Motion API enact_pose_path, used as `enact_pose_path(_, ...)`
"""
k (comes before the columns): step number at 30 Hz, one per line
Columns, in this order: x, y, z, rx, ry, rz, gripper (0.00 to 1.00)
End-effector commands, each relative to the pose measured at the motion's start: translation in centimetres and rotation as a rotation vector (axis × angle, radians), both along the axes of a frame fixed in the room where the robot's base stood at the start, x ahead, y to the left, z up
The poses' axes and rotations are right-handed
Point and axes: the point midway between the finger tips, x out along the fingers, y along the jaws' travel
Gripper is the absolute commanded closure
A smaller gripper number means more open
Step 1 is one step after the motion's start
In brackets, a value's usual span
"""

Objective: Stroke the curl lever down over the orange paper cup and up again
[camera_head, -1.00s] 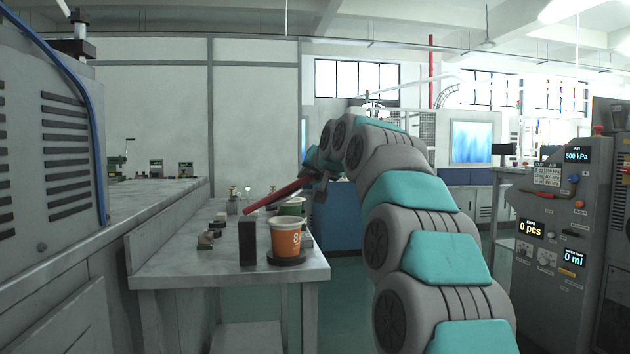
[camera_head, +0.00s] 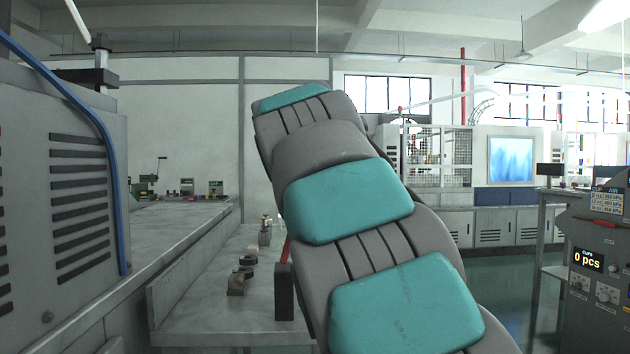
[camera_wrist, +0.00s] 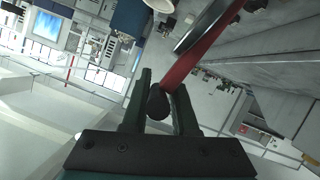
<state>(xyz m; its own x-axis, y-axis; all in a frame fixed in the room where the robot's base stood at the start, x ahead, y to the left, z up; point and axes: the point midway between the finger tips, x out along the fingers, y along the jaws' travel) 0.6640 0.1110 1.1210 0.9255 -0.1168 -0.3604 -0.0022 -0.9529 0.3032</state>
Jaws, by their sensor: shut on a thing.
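The red curl lever (camera_wrist: 205,47) runs up and to the right from my gripper in the wrist view. My gripper (camera_wrist: 163,80) is shut around the lever's dark rounded knob (camera_wrist: 157,103). In the head view only a thin red strip of the lever (camera_head: 285,249) shows, above the black post (camera_head: 284,292). My arm covers the rest of the lever and my gripper there. The orange paper cup is not visible in the head view, where my arm blocks that side of the post. A pale round thing (camera_wrist: 160,5) is cut by the wrist view's top edge; I cannot tell what it is.
The grey bench (camera_head: 200,325) carries small metal parts (camera_head: 236,284) left of the post. A large grey machine (camera_head: 60,200) with a blue hose stands at the left. A control panel (camera_head: 590,260) stands at the right, with open floor between it and my arm.

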Motion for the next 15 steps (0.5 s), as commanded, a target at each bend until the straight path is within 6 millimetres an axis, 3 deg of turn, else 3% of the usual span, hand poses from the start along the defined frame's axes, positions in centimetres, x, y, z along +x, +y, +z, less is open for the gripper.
enact_pose_path(15,-0.27,0.87,-0.55,0.003,0.017,0.002,1.00)
